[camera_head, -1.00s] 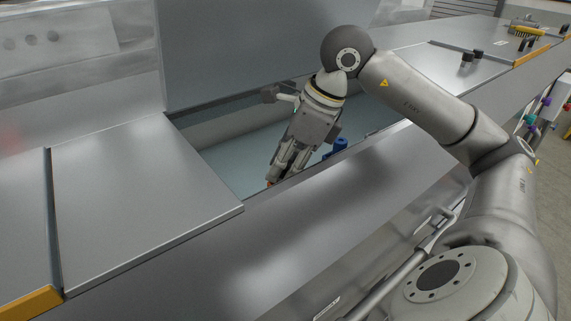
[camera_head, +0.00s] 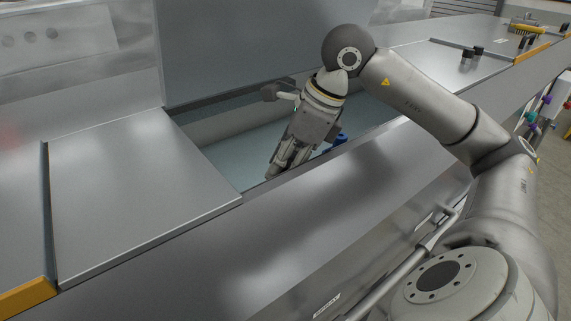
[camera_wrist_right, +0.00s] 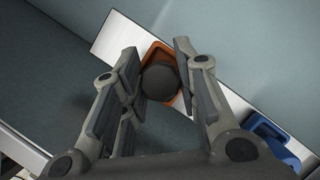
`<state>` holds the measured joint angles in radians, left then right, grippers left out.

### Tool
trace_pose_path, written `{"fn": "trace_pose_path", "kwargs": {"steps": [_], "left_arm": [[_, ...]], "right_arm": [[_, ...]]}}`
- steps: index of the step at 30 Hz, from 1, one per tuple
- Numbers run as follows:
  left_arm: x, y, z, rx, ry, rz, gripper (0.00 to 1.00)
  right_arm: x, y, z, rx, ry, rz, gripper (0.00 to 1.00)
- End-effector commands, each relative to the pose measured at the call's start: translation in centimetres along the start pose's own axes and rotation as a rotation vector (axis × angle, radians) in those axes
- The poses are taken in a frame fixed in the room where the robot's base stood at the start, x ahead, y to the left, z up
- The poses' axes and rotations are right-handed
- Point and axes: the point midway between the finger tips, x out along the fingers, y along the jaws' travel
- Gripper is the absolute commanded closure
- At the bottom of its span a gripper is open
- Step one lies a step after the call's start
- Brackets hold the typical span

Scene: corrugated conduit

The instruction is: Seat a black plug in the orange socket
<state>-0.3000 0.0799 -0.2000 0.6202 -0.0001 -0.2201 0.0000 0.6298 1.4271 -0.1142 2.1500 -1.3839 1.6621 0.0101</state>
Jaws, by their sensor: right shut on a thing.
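The black plug (camera_wrist_right: 160,83) shows in the right wrist view as a dark round end between the fingertips of my right gripper (camera_wrist_right: 157,75). The orange socket (camera_wrist_right: 155,52) is right behind it, on a white strip (camera_wrist_right: 117,35); the plug overlaps its lower part. I cannot tell how deep the plug sits in it. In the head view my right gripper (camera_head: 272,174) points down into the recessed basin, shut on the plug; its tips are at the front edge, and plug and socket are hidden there. My left gripper is not in view.
A blue socket-like part (camera_wrist_right: 270,137) is on the same strip to the right; blue also shows in the head view (camera_head: 340,141). Metal counter panels (camera_head: 130,175) border the basin (camera_head: 230,165). Black cylindrical pieces (camera_head: 466,58) stand on the right counter.

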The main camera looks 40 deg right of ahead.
Motion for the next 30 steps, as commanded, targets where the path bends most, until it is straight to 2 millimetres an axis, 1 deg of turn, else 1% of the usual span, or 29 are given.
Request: {"fn": "trace_pose_path", "kwargs": {"steps": [1, 6, 7, 12, 13, 29, 30], "left_arm": [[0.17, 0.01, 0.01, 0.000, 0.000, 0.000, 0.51], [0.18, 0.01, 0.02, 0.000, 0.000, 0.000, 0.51], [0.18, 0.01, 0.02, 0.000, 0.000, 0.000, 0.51], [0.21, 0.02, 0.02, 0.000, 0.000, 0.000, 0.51], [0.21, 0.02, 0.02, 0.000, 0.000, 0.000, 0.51], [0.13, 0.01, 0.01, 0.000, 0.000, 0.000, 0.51], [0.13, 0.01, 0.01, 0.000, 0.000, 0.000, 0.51]], "right_arm": [[0.68, 0.30, -0.43, -0.001, 0.018, 0.013, 0.95], [0.82, 0.40, -0.53, -0.002, 0.023, 0.017, 0.95], [0.84, 0.41, -0.55, -0.002, 0.023, 0.018, 0.70], [0.89, 0.44, -0.60, -0.002, 0.025, 0.019, 0.48], [0.89, 0.43, -0.61, -0.002, 0.026, 0.019, 0.46], [0.58, 0.21, -0.44, 0.000, 0.019, 0.010, 0.46], [0.57, 0.20, -0.44, 0.000, 0.018, 0.010, 0.39]]}}
